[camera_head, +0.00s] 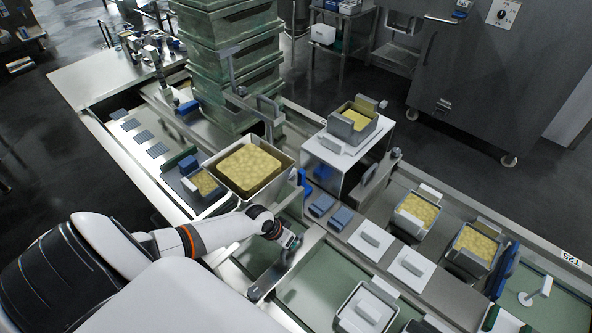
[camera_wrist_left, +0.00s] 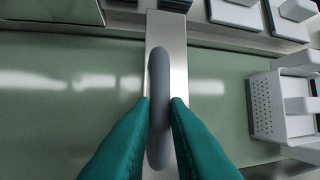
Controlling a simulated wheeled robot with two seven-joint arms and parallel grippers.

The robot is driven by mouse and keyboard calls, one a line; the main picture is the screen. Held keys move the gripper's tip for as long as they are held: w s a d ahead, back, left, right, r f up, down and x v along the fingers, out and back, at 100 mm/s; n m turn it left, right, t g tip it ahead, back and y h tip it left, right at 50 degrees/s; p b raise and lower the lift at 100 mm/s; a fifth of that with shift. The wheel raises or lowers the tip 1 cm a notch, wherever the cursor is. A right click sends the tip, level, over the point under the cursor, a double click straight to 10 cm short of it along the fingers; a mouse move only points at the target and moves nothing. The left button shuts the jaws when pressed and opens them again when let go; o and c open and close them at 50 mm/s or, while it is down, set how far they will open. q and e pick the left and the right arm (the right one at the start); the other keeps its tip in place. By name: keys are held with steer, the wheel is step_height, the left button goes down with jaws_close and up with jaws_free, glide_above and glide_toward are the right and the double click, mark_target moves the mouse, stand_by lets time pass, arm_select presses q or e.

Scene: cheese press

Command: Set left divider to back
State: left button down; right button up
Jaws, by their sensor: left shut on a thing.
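The left divider (camera_head: 308,240) is a flat metal bar lying across the green-floored channel in the lower middle of the head view. Its metal strip also shows in the left wrist view (camera_wrist_left: 178,35), with a long grey handle (camera_wrist_left: 159,75) standing along it. My left gripper (camera_head: 290,243) is over the middle of the bar. In the left wrist view its green fingers (camera_wrist_left: 160,110) are shut on the handle, one on each side. In the head view the gripper hides part of the handle. My right gripper is in neither view.
A large tub of yellow curd (camera_head: 283,177) stands behind my left arm. A white perforated mould (camera_wrist_left: 260,105) is right of the divider in the wrist view. Blue-grey blocks (camera_head: 322,205) and white lids (camera_head: 371,241) lie right of the bar. Bare channel floor (camera_wrist_left: 65,85) lies left of it.

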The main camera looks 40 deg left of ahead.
arm_select(q)
steer(key=shift+d, duration=0.2)
steer(key=c, duration=1.4)
jaws_free()
